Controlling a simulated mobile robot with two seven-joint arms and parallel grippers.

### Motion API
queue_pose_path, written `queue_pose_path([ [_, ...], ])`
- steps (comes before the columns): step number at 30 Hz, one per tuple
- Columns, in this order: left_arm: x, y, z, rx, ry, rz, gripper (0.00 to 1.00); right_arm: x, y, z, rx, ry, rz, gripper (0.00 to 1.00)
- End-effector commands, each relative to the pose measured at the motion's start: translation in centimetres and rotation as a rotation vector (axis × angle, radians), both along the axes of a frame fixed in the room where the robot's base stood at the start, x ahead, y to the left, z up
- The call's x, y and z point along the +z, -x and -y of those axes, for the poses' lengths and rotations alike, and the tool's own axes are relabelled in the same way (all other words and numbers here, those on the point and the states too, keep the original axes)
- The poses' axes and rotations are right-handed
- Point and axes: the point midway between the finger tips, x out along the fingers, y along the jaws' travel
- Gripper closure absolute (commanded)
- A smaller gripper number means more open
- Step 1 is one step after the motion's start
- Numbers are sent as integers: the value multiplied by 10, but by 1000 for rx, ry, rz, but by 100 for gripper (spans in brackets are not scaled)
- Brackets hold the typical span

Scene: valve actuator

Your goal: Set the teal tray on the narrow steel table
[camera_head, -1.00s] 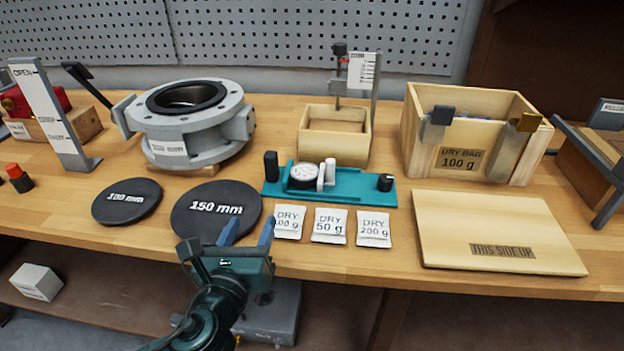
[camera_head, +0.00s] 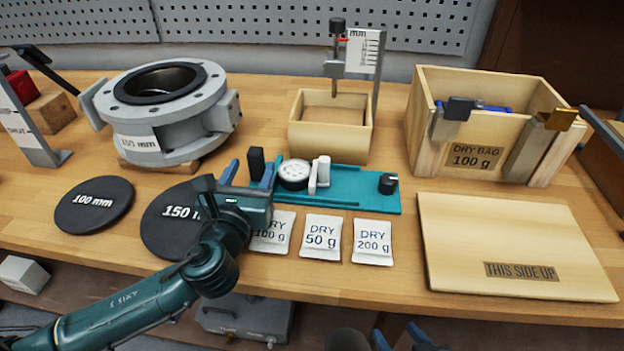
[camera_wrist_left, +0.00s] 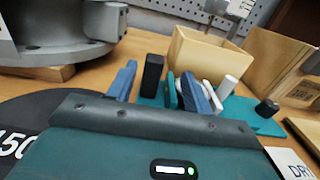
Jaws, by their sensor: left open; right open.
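The teal tray (camera_head: 345,200) lies on the wooden bench, carrying a round white dial, a white lever and a black knob. A black upright handle (camera_head: 256,162) stands at its left end and also shows in the left wrist view (camera_wrist_left: 152,75). My left gripper (camera_head: 247,174) is open at that end; in the wrist view its blue fingers (camera_wrist_left: 160,88) appear on either side of the handle, with no clear contact. My right gripper (camera_head: 397,336) is open and empty at the bottom edge, partly cut off. I cannot identify a narrow steel table in view.
Dry bags (camera_head: 321,237) lie in front of the tray, black discs (camera_head: 95,204) to the left. A grey flanged valve body (camera_head: 165,105) stands back left. A small wooden box (camera_head: 330,138) is behind the tray; a larger crate (camera_head: 470,95) and lid (camera_head: 510,230) are right.

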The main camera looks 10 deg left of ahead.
Motion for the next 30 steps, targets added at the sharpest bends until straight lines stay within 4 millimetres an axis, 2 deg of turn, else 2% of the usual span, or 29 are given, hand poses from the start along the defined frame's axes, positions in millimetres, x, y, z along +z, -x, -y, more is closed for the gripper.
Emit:
queue_pose_path([
  [5, 1, -12, 0, 0, 1, 1, 49, -1, 0, 0, 0, 2, -2, 48],
  [15, 0, -56, -5, 0, 1, 0, 49, 0, -1, 2, -3, 8, 0, 48],
  [23, -1, -60, -5, -1, 0, -1, 49, 0, -2, 3, -4, 8, 1, 48],
  [30, -1, -59, -5, -1, 0, -1, 67, 0, -2, 3, -4, 8, 1, 48],
])
